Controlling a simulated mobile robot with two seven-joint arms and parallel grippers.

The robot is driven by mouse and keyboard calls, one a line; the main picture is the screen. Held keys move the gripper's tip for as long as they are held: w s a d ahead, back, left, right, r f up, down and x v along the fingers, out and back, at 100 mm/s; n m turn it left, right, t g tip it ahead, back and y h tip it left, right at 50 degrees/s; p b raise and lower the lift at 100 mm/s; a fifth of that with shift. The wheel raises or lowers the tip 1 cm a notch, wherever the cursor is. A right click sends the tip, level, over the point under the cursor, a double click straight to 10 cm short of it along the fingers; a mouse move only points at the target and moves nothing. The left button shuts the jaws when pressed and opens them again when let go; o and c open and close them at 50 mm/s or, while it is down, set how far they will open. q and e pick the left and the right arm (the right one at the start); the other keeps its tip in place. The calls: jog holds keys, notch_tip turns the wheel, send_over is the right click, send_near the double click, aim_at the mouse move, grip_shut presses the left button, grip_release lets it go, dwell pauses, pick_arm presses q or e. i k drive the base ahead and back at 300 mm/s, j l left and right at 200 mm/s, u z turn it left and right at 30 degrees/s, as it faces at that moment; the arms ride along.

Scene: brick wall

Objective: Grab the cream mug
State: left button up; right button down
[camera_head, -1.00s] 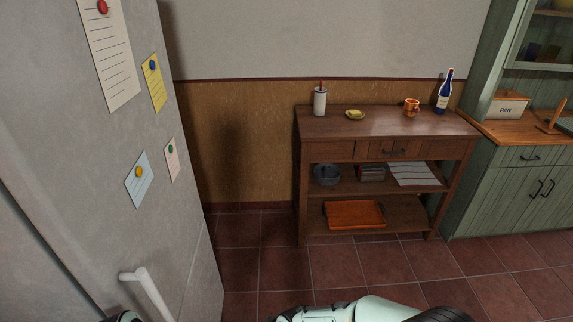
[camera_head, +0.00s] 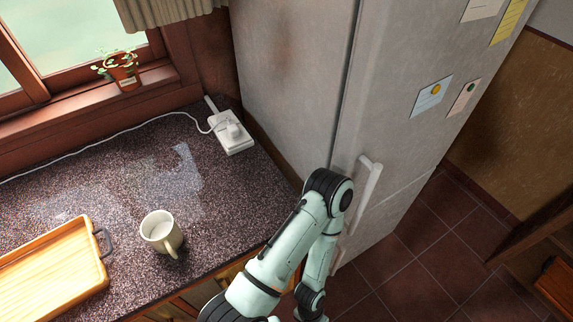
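The cream mug (camera_head: 160,240) stands upright on the dark speckled counter (camera_head: 200,205), close to its front edge. Its opening faces up, and its handle points toward the front edge, down and a little right in the picture. The inside looks pale. Nothing touches the mug. One of my arms rises from the bottom, bends near the fridge and goes back down, to the right of the mug. Neither of my grippers is in view.
A wooden tray (camera_head: 50,270) with dark handles lies left of the mug. A white power strip (camera_head: 232,132) with a cable lies at the back right. A potted plant (camera_head: 121,70) stands on the windowsill. The grey fridge (camera_head: 290,75) bounds the counter on the right. Counter behind the mug is clear.

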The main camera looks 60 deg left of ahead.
aim_at(166, 239)
jog(key=u, duration=3.55)
